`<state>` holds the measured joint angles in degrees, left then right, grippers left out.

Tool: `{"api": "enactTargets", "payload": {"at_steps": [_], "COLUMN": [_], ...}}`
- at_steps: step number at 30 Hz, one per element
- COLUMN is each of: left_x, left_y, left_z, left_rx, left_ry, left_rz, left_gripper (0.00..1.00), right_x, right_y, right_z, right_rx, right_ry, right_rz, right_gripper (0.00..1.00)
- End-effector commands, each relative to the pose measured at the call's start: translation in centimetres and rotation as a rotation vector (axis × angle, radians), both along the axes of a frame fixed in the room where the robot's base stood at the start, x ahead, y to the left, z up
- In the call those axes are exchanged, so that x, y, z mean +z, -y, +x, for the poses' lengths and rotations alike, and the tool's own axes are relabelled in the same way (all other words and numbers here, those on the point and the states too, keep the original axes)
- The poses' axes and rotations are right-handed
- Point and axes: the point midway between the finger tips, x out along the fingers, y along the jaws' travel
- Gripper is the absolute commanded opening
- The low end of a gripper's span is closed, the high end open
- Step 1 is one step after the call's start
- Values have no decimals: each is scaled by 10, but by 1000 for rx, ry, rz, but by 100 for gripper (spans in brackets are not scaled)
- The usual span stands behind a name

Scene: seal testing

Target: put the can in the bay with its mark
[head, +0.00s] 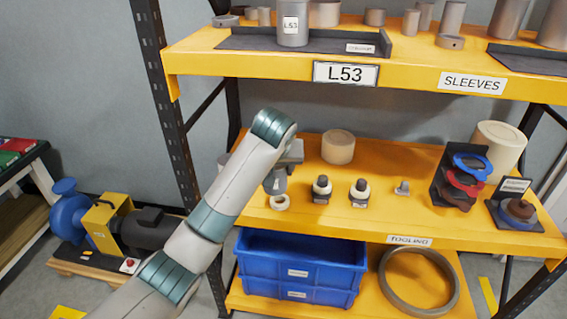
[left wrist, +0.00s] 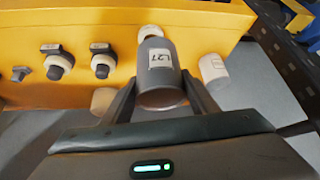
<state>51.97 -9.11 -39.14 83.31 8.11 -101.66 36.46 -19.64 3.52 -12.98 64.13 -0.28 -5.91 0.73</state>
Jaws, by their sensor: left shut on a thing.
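My left gripper (head: 285,164) is shut on a grey can (head: 276,181), just above the middle shelf of the rack. In the left wrist view the gripper (left wrist: 160,92) has one finger on each side of the can (left wrist: 160,90), whose white label seems to read L27. Another grey can (head: 292,28), marked L53, stands in a dark tray (head: 240,41) on the upper shelf. A plate L53 (head: 345,73) is fixed to that shelf's front edge. No bay marked L27 shows. My right gripper is not in view.
On the middle shelf (head: 320,222) are a cream ring (head: 280,203) below the held can, two dark fittings with white collars (head: 322,188), a cream cylinder (head: 338,147) and coloured rings (head: 468,176). A rack post (head: 168,100) stands left. Blue crates (head: 300,262) sit below.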

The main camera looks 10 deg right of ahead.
Motion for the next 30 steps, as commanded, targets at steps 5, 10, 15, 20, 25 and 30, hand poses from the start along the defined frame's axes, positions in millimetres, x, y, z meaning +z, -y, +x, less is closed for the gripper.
{"api": "enactTargets", "payload": {"at_steps": [5,10,15,20,25,30], "left_x": [-27,-62,-92,-108,-112,-112], "left_y": [-45,-110,-181,-235,-269,-282], "left_z": [-12,-41,-90,-144,-188,-209], "left_rx": [35,79,113,123,116,109], "left_ry": [-3,-2,-1,-2,-2,-1], "left_rz": [4,4,5,7,4,1], "left_gripper": [22,22,22,22,22,22], "right_x": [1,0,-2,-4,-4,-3], "right_y": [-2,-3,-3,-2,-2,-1], "right_z": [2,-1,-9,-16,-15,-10], "right_rx": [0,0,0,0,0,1], "right_ry": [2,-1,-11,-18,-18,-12], "right_rz": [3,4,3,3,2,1], "right_gripper": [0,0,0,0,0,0]}}
